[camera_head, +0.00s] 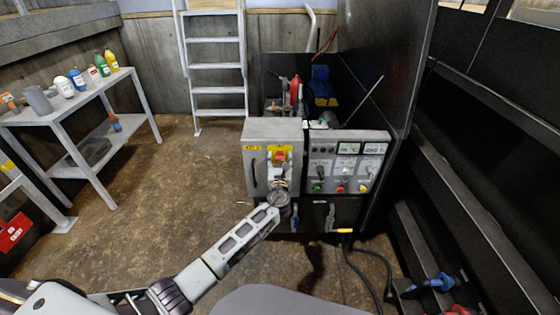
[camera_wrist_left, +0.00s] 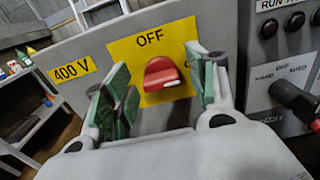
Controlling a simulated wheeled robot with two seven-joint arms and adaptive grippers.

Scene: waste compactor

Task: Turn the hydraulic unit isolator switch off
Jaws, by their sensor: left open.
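The isolator switch is a red rotary knob (camera_wrist_left: 163,74) on a yellow plate (camera_wrist_left: 186,32) marked OFF above it. It sits on the front of a grey cabinet (camera_head: 255,133) with a 400 V label (camera_wrist_left: 73,70). In the head view the red knob (camera_head: 280,156) shows just above my left gripper (camera_head: 281,172). In the left wrist view my left gripper (camera_wrist_left: 157,82) is open, its green-padded fingers on either side of the knob. Nothing is held, and gaps show between pads and knob. I cannot tell the knob's exact setting. My right gripper is not in view.
A control panel (camera_head: 346,148) with buttons and selectors adjoins the cabinet on the right; a black selector (camera_wrist_left: 293,100) is close to the right finger. Left are a shelf table (camera_head: 66,107) with bottles and a ladder (camera_head: 217,65). Cables (camera_head: 372,272) lie on the floor.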

